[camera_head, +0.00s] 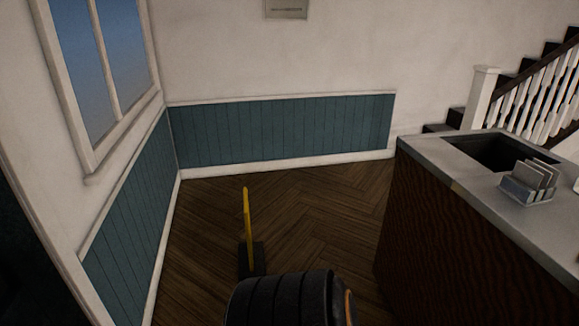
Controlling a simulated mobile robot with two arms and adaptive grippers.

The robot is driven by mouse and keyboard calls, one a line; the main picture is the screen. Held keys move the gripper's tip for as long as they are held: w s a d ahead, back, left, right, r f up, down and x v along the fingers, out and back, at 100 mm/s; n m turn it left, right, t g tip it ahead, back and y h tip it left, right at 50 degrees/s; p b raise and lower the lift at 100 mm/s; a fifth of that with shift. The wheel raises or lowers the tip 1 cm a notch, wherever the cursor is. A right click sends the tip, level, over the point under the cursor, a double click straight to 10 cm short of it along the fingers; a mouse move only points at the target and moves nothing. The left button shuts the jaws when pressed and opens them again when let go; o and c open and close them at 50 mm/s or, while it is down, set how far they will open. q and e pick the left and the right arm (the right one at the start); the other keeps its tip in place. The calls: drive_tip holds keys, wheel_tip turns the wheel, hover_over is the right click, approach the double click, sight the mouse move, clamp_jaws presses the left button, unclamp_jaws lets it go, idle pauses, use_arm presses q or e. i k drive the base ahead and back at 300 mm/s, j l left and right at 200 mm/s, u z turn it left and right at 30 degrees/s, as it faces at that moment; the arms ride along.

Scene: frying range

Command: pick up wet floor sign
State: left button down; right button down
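A thin yellow upright piece (248,215), which looks like the wet floor sign seen nearly edge-on, stands on the wood floor left of the middle in the head view. A dark block-like base (250,258) is at its foot. A ribbed black cylinder with an orange ring, which seems to be part of my arm, rises from the bottom edge just in front and hides the floor there. No fingers of either gripper can be made out.
A counter (421,148) with a dark opening and a small card holder (528,190) stands on the right. A window wall (125,230) closes the left. Stairs with a white railing (535,100) are at the back right. The floor (320,205) behind the sign is clear.

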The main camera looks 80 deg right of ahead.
sight(252, 263)
drive_tip(key=z, duration=2.4)
drive_tip(key=i+l+u, duration=0.1)
drive_tip(key=i+u, duration=0.15)
drive_tip(key=i, duration=0.3)
drive_tip(key=i+l+u, duration=0.25)
drive_tip(key=i, duration=0.35)
drive_tip(key=i+l+u, duration=0.25)
drive_tip(key=i, duration=0.3)
drive_tip(key=i+l+u, duration=0.3)
drive_tip(key=i+l, duration=0.1)
drive_tip(key=i, duration=0.1)
